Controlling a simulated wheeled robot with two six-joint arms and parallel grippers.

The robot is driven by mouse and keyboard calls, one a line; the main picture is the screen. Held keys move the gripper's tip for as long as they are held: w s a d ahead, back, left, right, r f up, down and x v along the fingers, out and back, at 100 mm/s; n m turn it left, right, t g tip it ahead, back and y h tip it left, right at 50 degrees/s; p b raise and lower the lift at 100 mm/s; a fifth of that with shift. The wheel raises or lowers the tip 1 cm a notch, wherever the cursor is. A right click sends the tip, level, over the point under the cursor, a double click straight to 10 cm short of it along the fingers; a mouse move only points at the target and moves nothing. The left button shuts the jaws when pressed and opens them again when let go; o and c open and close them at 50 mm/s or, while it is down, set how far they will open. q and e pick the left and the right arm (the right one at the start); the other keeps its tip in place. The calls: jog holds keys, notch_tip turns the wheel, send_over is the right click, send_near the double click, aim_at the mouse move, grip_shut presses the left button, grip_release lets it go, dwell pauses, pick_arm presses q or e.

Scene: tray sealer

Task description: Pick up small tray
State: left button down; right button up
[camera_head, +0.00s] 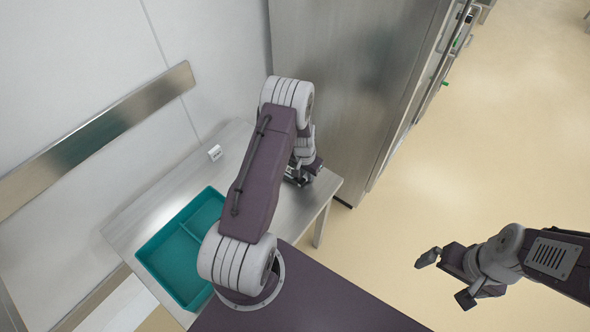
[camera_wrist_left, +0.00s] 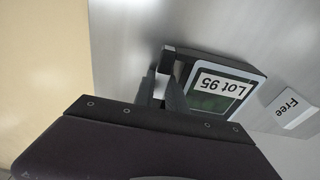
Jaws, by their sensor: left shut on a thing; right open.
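In the head view my left gripper (camera_head: 300,176) is low over the right end of the metal table, and my arm hides most of the small tray there. I cannot tell whether the tray touches the tabletop. My right gripper (camera_head: 446,278) is open and empty, above the floor at the right.
A teal tray (camera_head: 167,226) with compartments lies on the left part of the metal table (camera_head: 240,140). A small "Free" sign (camera_head: 215,152) is near the wall; it also shows in the left wrist view (camera_wrist_left: 291,108). A tall steel cabinet (camera_head: 345,90) stands beyond the table's right end.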

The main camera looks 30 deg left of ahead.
pick_arm(q)
notch_tip(320, 180, up, 4)
jog(key=shift+d+r, duration=0.1)
jog(key=shift+r, duration=0.1)
jog(key=s+d+r, duration=0.1)
jog(key=d+r, duration=0.5)
jog(key=d, duration=0.5)
jog(key=shift+s+d+r, duration=0.2)
jog(key=shift+d+r, duration=0.05)
jog(key=shift+r, duration=0.05)
jog(key=s+a+r, duration=0.1)
jog(key=s+r, duration=0.4)
jog(key=s, duration=0.3)
jog(key=shift+s+a+n, duration=0.25)
jog(key=shift+s+n, duration=0.05)
jog(key=shift+s, duration=0.1)
